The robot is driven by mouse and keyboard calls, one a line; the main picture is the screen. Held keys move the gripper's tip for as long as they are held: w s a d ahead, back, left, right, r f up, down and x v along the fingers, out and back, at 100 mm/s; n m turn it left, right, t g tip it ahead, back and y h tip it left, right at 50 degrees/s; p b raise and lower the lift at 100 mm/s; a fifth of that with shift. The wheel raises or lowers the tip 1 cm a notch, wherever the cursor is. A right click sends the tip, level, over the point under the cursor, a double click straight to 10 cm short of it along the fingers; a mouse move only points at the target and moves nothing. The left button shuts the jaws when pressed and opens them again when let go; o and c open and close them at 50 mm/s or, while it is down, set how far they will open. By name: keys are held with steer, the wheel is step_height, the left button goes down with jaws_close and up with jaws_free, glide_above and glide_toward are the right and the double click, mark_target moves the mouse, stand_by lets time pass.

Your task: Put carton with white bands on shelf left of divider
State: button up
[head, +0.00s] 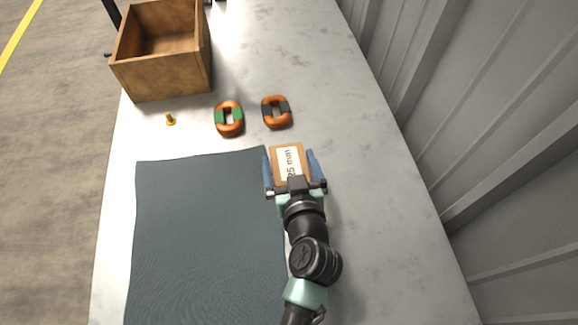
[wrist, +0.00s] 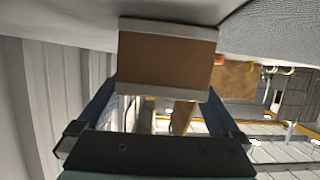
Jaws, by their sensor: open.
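The carton (head: 289,165) is brown with a white label reading "25 mm" and stands on the table just right of the grey mat. In the wrist view the carton (wrist: 167,56) shows a brown face with white bands along two opposite edges. My gripper (head: 290,157) is open, with one blue finger on each side of the carton. The wrist view also shows my gripper (wrist: 160,94) with its fingers spread wider than the carton's near edge. I cannot tell whether either finger touches it. I cannot make out the shelf or its divider in either view.
Two orange coils, one with green bands (head: 220,117) and one with dark bands (head: 268,111), lie beyond the carton. A small yellow piece (head: 170,119) and an open wooden box (head: 160,82) are farther left. A grey mat (head: 205,235) lies flat. A corrugated wall (head: 440,120) runs along the right.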

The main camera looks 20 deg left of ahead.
steer(key=shift+c, duration=0.3)
steer(key=c, duration=1.2)
steer(key=shift+c, duration=1)
steer(key=shift+r, duration=0.15)
